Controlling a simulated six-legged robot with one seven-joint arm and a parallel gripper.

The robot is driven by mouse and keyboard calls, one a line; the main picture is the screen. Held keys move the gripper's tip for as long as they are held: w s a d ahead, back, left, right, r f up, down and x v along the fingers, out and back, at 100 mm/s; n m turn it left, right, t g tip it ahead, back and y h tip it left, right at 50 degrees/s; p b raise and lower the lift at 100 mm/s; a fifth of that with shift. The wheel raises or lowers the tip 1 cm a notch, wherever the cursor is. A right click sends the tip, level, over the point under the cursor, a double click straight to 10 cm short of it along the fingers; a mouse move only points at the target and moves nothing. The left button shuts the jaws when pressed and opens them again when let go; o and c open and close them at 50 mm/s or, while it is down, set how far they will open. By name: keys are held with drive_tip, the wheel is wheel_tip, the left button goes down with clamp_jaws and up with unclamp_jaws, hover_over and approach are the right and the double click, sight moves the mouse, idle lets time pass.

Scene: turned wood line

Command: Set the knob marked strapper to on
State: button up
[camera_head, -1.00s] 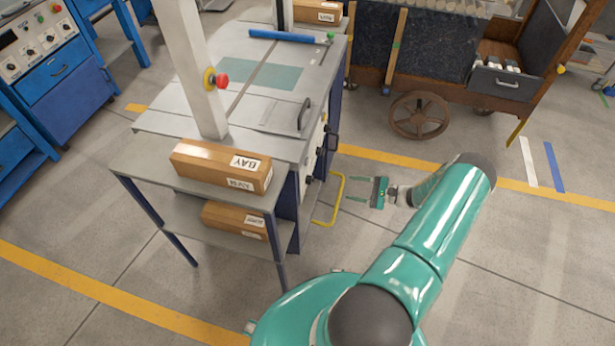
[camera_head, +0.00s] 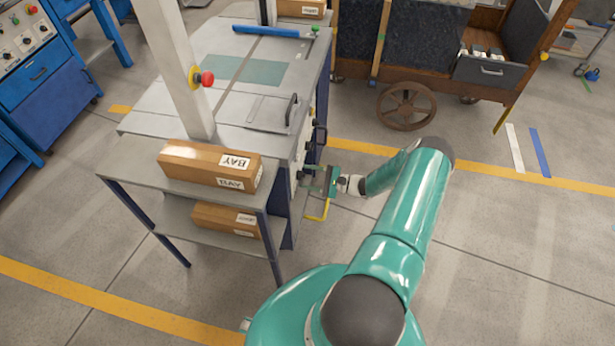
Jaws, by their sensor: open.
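The strapping machine's grey table (camera_head: 225,107) stands left of centre. Its right side carries a pale control panel (camera_head: 300,160), seen almost edge-on, with small dark knobs. One dark knob (camera_head: 300,175) shows at the panel's lower part, close to my fingers. No label is readable, so I cannot tell which knob is marked strapper or how it is set. My gripper (camera_head: 309,180) is open, its fingers pointing left at the panel. The fingertips are at or very near the lower knob. Whether they touch it or stand around it I cannot tell.
A yellow bar (camera_head: 320,213) sticks out below my gripper. A black handle (camera_head: 321,135) projects above it. Boxes marked BAY (camera_head: 208,168) lie on the end shelves. A wooden cart (camera_head: 429,88) stands behind. Floor to the right is clear.

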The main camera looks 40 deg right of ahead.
drive_tip(key=shift+w+a, duration=0.25)
drive_tip(key=shift+w, duration=0.05)
drive_tip(key=c, duration=1)
drive_tip(key=shift+m, duration=0.3)
drive_tip(key=m, duration=1.1)
